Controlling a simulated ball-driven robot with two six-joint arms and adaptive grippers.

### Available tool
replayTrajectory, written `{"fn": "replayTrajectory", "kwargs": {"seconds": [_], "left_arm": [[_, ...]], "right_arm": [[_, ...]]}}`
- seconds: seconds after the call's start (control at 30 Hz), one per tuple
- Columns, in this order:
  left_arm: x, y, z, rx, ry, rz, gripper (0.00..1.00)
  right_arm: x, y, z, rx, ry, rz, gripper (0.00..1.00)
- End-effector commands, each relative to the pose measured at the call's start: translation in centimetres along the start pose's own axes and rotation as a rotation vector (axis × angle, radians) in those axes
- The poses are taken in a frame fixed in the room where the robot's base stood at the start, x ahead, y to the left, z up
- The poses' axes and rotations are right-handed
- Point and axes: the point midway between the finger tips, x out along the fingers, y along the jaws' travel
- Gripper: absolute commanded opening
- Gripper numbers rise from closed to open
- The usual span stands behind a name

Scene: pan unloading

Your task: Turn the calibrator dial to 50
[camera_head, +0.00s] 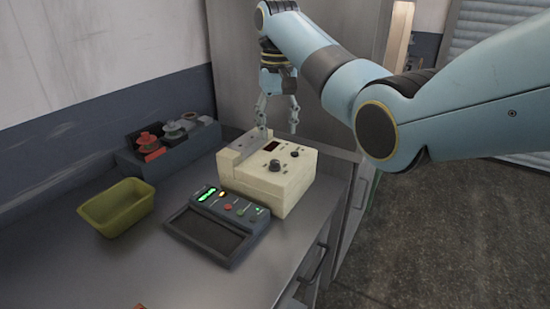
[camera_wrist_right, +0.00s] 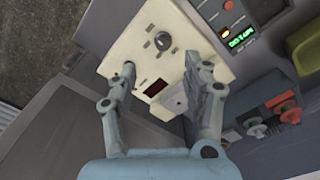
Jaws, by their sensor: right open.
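The calibrator, a cream box (camera_head: 262,190), stands near the table's right edge; it also shows in the right wrist view (camera_wrist_right: 110,60). On its top are a dark round dial (camera_head: 275,165), a smaller dark knob (camera_head: 294,153) and a dark red display (camera_head: 271,146). In the right wrist view the dial (camera_wrist_right: 163,41) lies beyond the fingertips, and the display (camera_wrist_right: 155,88) is between the fingers. Its digits and the dial's setting are too small to read. My right gripper (camera_head: 278,125) is open and empty, pointing down over the box's far side. My left gripper is out of view.
A dark grey device (camera_head: 205,230) with a green display sits in front of the calibrator. A yellow-green bin (camera_head: 116,208) stands at left. A dark rack (camera_head: 170,155) with red and grey parts is behind. The front tabletop is mostly clear.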

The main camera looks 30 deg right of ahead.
Motion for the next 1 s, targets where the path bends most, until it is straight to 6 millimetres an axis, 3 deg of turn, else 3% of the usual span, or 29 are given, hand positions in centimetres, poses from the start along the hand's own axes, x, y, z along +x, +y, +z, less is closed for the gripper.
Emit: {"fn": "replayTrajectory", "kwargs": {"seconds": [0.1,0.2,0.7,1.0], "left_arm": [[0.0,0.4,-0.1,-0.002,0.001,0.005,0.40],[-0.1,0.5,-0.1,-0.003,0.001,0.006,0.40],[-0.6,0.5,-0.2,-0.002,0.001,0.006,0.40],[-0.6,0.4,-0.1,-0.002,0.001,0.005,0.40]], "right_arm": [[-1.2,-0.3,-0.7,0.008,-0.013,-0.005,0.49],[-0.9,-0.3,-0.8,0.010,-0.018,-0.005,0.49],[8.0,-0.3,-0.7,0.009,-0.016,-0.005,0.49],[9.4,-0.4,-0.7,0.008,-0.013,-0.005,0.49]]}}
